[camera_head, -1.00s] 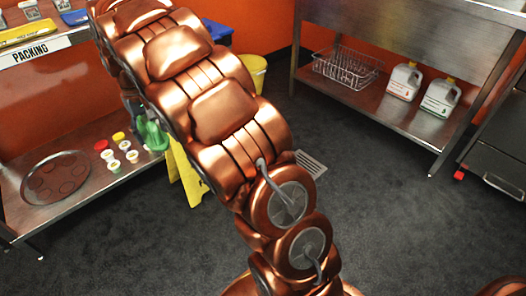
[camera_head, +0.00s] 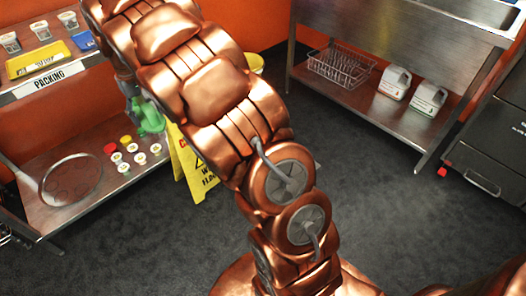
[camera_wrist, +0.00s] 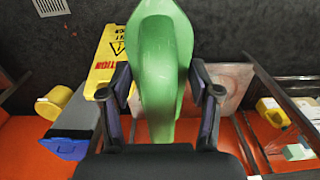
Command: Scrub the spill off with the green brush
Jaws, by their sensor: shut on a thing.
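The green brush (camera_wrist: 163,60) fills the middle of the wrist view, upright in the picture between the dark fingers of my gripper (camera_wrist: 160,85). My gripper is shut on it. In the head view the brush (camera_head: 150,118) shows as a green shape beside my arm, above the lower shelf of the packing table; my arm hides part of it and most of my gripper. I cannot make out a spill for certain in either view.
At the right, a steel sink table holds a wire rack (camera_head: 340,67) and two jugs (camera_head: 395,82). The middle floor is clear.

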